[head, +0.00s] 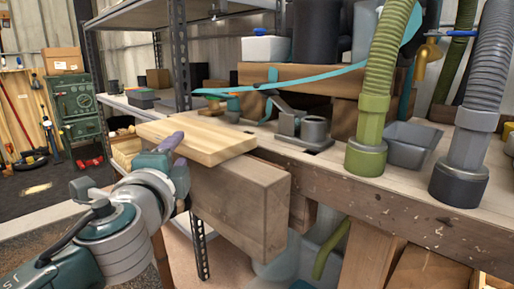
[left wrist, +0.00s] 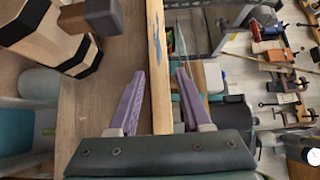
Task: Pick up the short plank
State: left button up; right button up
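The short plank (head: 198,137) is a light, flat wooden board. In the head view it lies near the left end of the workbench, over a thick wooden block (head: 238,203), its near edge facing my left arm. My left gripper (head: 177,152) is at that near edge, with purple fingers. In the left wrist view the plank (left wrist: 157,45) runs edge-on between the two fingers of the left gripper (left wrist: 160,74). The fingers are apart, with a gap visible on either side of the plank. My right gripper is in neither view.
The workbench (head: 415,197) holds a green hose (head: 378,95), a grey hose (head: 475,110), a grey bin (head: 412,145) and a metal vise-like tool (head: 300,127) right of the plank. Metal shelving (head: 181,55) stands behind. Open floor (head: 35,190) lies to the left.

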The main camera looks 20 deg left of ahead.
pick_arm(q)
jog(key=shift+c, duration=0.8)
grip_shut()
jog(key=shift+r, duration=0.1)
jog(key=s+d+r+p, duration=0.2)
jog(key=s+r+p, duration=0.1)
jog(key=s, duration=0.3)
jog(key=s+d+r+p, duration=0.3)
jog(key=s+r, duration=0.1)
jog(key=s, duration=0.3)
jog(key=shift+d+r+p, duration=0.2)
jog(key=shift+p, duration=0.1)
dwell(0.3)
jog(key=shift+s, duration=0.1)
